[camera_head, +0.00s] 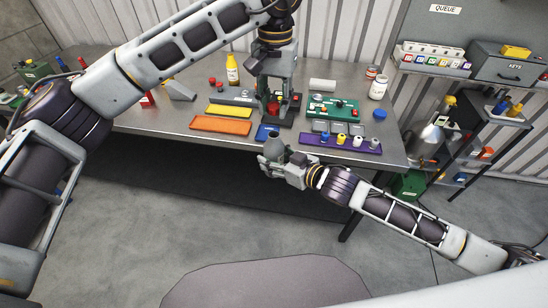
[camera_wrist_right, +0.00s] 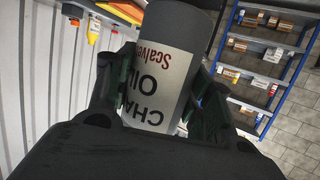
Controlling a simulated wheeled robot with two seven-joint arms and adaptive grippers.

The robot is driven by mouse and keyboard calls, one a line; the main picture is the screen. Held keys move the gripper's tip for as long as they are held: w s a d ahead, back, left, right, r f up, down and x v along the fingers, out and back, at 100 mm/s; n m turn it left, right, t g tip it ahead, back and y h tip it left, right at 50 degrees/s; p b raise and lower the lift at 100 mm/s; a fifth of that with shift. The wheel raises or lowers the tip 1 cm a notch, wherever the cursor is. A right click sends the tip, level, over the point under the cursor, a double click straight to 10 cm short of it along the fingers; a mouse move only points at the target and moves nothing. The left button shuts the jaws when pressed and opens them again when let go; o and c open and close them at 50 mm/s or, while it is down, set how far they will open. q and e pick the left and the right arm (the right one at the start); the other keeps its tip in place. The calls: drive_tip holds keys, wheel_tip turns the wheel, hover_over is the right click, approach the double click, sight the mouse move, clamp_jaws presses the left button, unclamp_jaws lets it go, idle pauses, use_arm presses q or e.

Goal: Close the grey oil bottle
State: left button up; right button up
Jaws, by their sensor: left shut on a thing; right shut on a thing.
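The grey oil bottle (camera_head: 271,150) is held by my right gripper (camera_head: 276,161) in front of the table's front edge. In the right wrist view the bottle (camera_wrist_right: 168,62) sits between the dark fingers (camera_wrist_right: 155,95), its white label with "OIL" reading upside down. Its mouth is not clear in either view. My left gripper (camera_head: 273,103) points down over the table, above and behind the bottle. It is shut on a small red thing (camera_head: 273,107), which looks like a cap, partly hidden by the fingers. The left gripper and the bottle are apart.
The metal table (camera_head: 175,119) carries an orange tray (camera_head: 220,126), a yellow tray (camera_head: 228,112), a purple tray (camera_head: 368,150) with several small items, and a green board (camera_head: 322,105). A yellow bottle (camera_head: 232,70) and a white jar (camera_head: 378,88) stand behind. Floor in front is clear.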

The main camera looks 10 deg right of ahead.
use_arm(q)
drive_tip(key=shift+f, duration=0.15)
idle(0.3)
drive_tip(key=shift+f, duration=1.9)
drive_tip(key=shift+s+a, duration=0.1)
drive_tip(key=shift+f, duration=0.85)
drive_tip(key=shift+f, duration=0.55)
idle(0.5)
drive_tip(key=shift+m, duration=3.5)
drive_tip(key=o, duration=0.7)
drive_tip(key=shift+c, duration=0.2)
